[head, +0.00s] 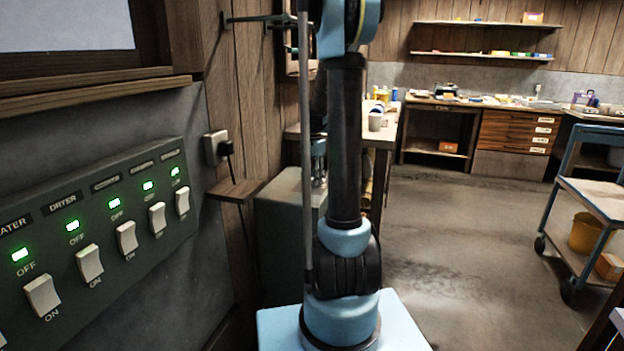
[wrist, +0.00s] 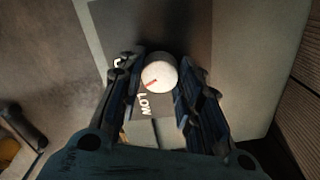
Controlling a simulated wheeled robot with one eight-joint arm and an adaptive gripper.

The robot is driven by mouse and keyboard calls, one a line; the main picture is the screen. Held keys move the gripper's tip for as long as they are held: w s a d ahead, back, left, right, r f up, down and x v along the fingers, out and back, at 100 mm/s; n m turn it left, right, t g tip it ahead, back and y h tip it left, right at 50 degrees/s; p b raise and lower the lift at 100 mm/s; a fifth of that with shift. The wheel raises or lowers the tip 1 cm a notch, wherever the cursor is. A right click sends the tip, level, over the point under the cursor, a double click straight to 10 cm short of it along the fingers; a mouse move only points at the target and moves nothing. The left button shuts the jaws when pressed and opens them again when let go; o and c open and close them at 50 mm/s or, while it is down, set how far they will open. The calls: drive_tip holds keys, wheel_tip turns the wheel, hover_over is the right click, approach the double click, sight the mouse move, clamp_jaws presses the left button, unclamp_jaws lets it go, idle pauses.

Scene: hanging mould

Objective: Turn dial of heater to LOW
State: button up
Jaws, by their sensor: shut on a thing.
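In the wrist view a round white dial (wrist: 160,72) with a short red mark sits on a grey panel. The red mark points to the lower left of the picture, roughly toward the word LOW (wrist: 144,104) printed beside the dial. Another label at the upper left is partly hidden by a finger. My gripper (wrist: 158,78) has its two dark fingers on either side of the dial and is shut on it. The head view shows my arm but neither the dial nor my gripper clearly.
A wall panel (head: 120,235) with several white switches and lit green lights is at the left of the head view. A plug (head: 215,147) and small shelf (head: 236,190) are beside it. A blue cart (head: 600,200) stands at right. The floor between is clear.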

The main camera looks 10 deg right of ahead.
sight(312, 178)
drive_tip(key=n, duration=0.7)
drive_tip(key=shift+w, duration=0.15)
idle(0.4)
drive_tip(key=o, duration=1.1)
wheel_tip(312, 178, up, 12)
drive_tip(key=shift+f, duration=0.1)
